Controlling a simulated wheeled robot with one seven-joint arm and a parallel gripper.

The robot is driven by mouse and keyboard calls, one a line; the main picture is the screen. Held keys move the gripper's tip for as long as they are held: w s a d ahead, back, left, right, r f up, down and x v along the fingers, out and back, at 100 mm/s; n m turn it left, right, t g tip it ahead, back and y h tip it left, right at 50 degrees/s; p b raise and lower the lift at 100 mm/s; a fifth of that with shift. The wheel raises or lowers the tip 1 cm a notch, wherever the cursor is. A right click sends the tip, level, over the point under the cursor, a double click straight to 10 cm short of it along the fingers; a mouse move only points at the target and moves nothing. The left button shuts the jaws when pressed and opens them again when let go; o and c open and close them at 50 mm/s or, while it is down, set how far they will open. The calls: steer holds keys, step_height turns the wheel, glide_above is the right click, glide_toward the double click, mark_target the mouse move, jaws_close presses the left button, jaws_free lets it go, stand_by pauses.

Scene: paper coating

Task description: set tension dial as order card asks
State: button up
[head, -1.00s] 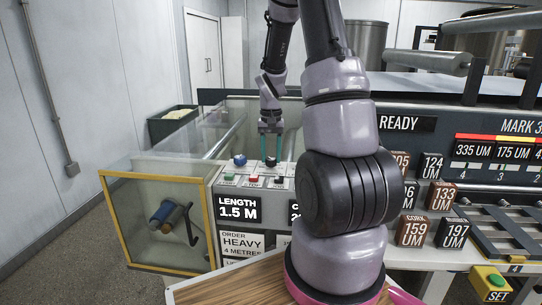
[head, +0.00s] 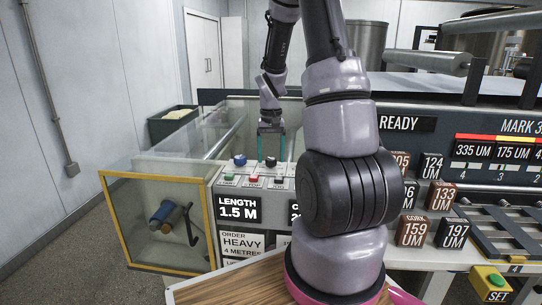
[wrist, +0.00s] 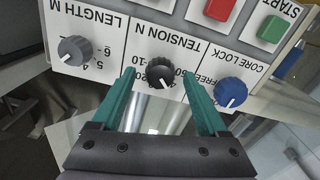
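The tension dial is a black knob (wrist: 159,73) with a white mark, under the upside-down label TENSION N in the wrist view. Its mark points toward the bottom of that view; its scale numbers are partly hidden. My gripper (wrist: 157,76) is open, one teal finger on each side of the dial, with gaps showing. In the head view my gripper (head: 271,140) is above the black dial (head: 271,162). The order card (head: 242,243) reads HEAVY and 4 METRES; its lower lines are cut off.
A grey LENGTH M dial (wrist: 75,50) and a blue CORE LOCK dial (wrist: 230,93) flank the tension dial. Red (wrist: 219,8) and green START (wrist: 271,29) buttons are close by. The length display (head: 238,208) reads 1.5 M. My arm hides part of the panel.

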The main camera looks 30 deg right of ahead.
mark_target(271, 159)
steer(key=shift+r, duration=0.1)
step_height(271, 159, up, 11)
steer(key=shift+f, duration=0.2)
stand_by(0.4)
stand_by(0.3)
